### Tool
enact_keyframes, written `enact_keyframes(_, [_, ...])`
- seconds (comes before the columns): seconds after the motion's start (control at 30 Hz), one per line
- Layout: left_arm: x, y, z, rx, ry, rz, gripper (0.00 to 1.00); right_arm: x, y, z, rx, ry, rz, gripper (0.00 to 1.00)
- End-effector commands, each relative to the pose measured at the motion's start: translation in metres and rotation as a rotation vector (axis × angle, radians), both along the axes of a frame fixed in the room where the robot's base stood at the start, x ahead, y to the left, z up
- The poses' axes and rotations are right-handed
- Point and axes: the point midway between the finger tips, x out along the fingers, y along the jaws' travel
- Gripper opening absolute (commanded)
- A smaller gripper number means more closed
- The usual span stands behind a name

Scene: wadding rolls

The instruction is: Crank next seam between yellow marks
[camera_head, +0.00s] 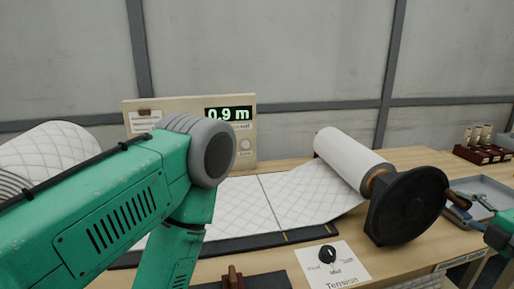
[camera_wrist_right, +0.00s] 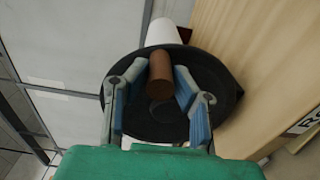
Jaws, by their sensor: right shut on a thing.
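White quilted wadding (camera_head: 300,199) lies across the table and runs up to a take-up roll (camera_head: 345,158). A dark seam (camera_head: 265,190) crosses it. A black crank wheel (camera_head: 405,207) sits on the roll's near end. My right gripper (camera_head: 460,208) is shut on the wheel's brown crank handle (camera_head: 458,197). In the right wrist view the handle (camera_wrist_right: 160,78) stands between the fingers, before the wheel (camera_wrist_right: 215,90). My left arm covers the wadding's left part; its gripper is out of view.
A panel (camera_head: 190,110) reads 0.9 m at the back. A tension dial (camera_head: 328,255) is at the front. A supply roll (camera_head: 50,150) is at the left. A grey tray (camera_head: 485,188) and a dark red rack with several pale pieces (camera_head: 480,152) are at the right.

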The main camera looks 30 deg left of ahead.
Motion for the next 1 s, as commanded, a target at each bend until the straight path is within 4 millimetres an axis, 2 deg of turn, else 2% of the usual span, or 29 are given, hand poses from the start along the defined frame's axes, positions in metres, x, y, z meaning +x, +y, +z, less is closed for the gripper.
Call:
enact_keyframes(0.17, [0.000,0.000,-0.002,0.000,0.000,0.000,0.40,0.002,-0.002,0.001,0.002,-0.006,-0.004,0.05])
enact_keyframes(0.5, [0.000,0.000,-0.017,0.000,0.000,0.000,0.40,0.005,-0.006,-0.017,0.001,-0.004,-0.005,0.05])
enact_keyframes(0.73, [0.000,0.000,-0.016,0.000,0.000,0.000,0.40,0.005,-0.006,-0.016,0.001,-0.005,-0.006,0.05])
enact_keyframes(0.77, [0.000,0.000,-0.016,0.000,0.000,0.000,0.40,0.005,-0.006,-0.016,0.001,-0.005,-0.006,0.28])
enact_keyframes(0.8, [0.000,0.000,-0.016,0.000,0.000,0.000,0.40,0.005,-0.006,-0.015,0.001,-0.005,-0.006,0.43])
enact_keyframes(0.83, [0.000,0.000,-0.016,0.000,0.000,0.000,0.40,0.005,-0.006,-0.015,0.001,-0.005,-0.005,0.48])
enact_keyframes(1.0, [0.000,0.000,-0.016,0.000,0.000,0.000,0.40,0.004,-0.005,-0.016,0.001,-0.004,-0.003,0.48])
